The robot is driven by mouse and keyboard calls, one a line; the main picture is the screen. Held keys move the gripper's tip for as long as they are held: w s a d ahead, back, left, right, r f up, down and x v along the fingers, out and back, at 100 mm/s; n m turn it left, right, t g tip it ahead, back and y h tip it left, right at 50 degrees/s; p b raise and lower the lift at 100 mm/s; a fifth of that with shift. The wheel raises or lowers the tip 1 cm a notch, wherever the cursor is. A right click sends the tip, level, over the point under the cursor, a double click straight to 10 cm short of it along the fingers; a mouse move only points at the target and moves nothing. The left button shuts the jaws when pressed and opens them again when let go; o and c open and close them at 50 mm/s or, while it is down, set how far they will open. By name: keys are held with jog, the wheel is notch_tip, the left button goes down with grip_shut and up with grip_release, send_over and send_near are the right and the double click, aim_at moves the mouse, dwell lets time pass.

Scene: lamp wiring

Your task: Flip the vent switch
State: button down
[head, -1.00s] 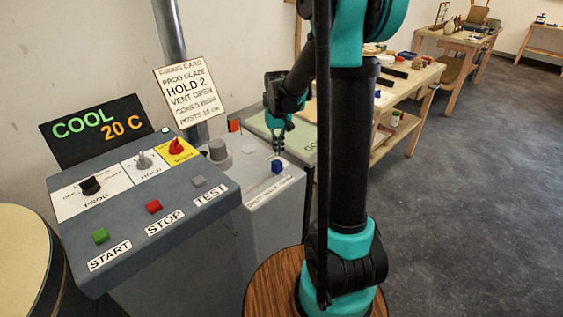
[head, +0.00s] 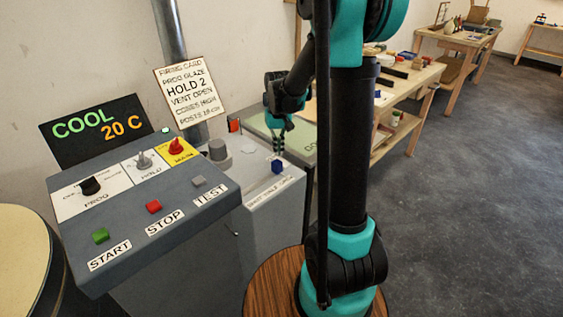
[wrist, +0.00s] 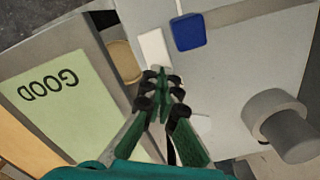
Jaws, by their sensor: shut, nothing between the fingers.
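No control has a readable vent label, so I cannot tell for sure which one is the vent switch. A blue block-like control (head: 277,166) sits on the low grey box (head: 262,172); it also shows in the wrist view (wrist: 188,32), beside a small white plate (wrist: 151,50). My gripper (head: 279,147) is over the far right part of this box. In the wrist view my gripper (wrist: 161,76) is shut and empty, its fingertips at the near end of the white plate and apart from the blue control. I cannot tell whether they touch the plate.
A sloped control panel (head: 130,215) with knobs and buttons stands at the left. A grey cylinder (wrist: 280,124) rises from the box. A green "GOOD" sheet (wrist: 62,98) lies left of my gripper in the wrist view.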

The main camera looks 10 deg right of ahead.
jog(key=shift+f, duration=1.1)
dwell(0.6)
jog(key=shift+r, duration=3.55)
jog(key=s+d+f, duration=0.1)
jog(key=s, duration=0.3)
jog(key=s+f+t, duration=0.1)
jog(key=s, duration=0.2)
jog(key=s+d+f+t, duration=0.1)
jog(key=s, duration=0.3)
jog(key=shift+s+d, duration=0.3)
jog(key=shift+s, duration=0.05)
jog(key=s+d+f+t, duration=0.1)
jog(key=s+f, duration=0.4)
jog(key=s, duration=0.5)
jog(key=shift+s+d+m+t, duration=0.25)
jog(key=shift+m+t, duration=0.15)
jog(key=shift+t, duration=0.2)
jog(key=shift+a, duration=0.1)
